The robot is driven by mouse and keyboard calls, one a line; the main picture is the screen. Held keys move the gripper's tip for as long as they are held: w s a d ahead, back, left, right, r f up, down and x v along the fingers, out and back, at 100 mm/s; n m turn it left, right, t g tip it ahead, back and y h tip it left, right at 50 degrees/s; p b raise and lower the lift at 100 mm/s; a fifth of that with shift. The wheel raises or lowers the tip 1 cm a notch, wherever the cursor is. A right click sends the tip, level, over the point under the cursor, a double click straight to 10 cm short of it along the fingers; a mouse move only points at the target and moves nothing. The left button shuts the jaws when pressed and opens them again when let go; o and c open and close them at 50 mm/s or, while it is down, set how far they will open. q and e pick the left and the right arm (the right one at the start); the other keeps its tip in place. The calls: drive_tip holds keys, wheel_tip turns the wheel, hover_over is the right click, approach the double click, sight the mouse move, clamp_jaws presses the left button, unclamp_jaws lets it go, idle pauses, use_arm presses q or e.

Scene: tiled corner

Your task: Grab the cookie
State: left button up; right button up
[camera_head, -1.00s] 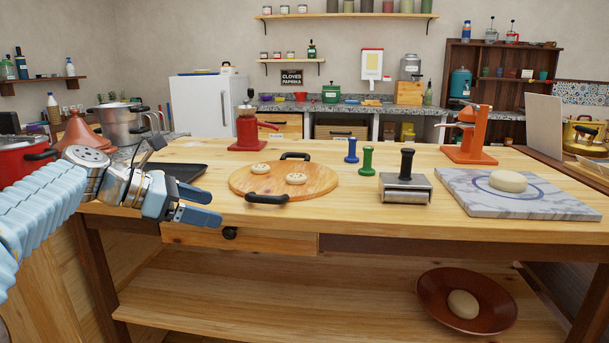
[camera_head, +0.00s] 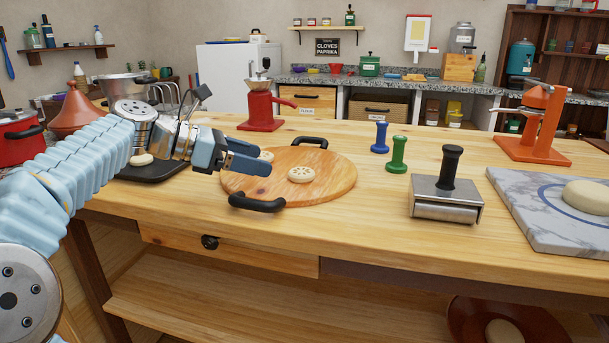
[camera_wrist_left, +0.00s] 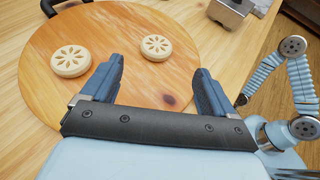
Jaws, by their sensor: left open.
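Two round pale cookies with a petal pattern lie apart on the round wooden board (camera_head: 330,186). The nearer cookie (camera_head: 301,174) is in full view; the farther cookie (camera_head: 266,156) is partly hidden behind my left gripper. My left gripper (camera_head: 262,158) is open and empty above the board's left part. In the left wrist view, one cookie (camera_wrist_left: 156,46) lies beyond the gap between the fingertips and the other cookie (camera_wrist_left: 71,61) lies left of the left finger. A third pale cookie (camera_head: 141,159) sits on the black tray. My right gripper does not show.
The board has a dark near handle (camera_head: 257,202). A red grinder (camera_head: 262,105) stands behind it. Blue (camera_head: 380,137) and green (camera_head: 397,154) stamps and a metal press (camera_head: 446,195) stand to its right. A marble slab (camera_head: 530,215) with dough lies far right. The front table strip is clear.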

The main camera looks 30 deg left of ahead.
sight(299, 171)
use_arm(q)
drive_tip(key=x, duration=0.9)
drive_tip(key=shift+a+f+b, duration=0.15)
drive_tip(key=shift+f+b, duration=0.05)
drive_tip(key=shift+b, duration=0.15)
drive_tip(key=c, duration=1.1)
drive_tip(key=shift+a, duration=0.1)
drive_tip(key=shift+c, duration=0.2)
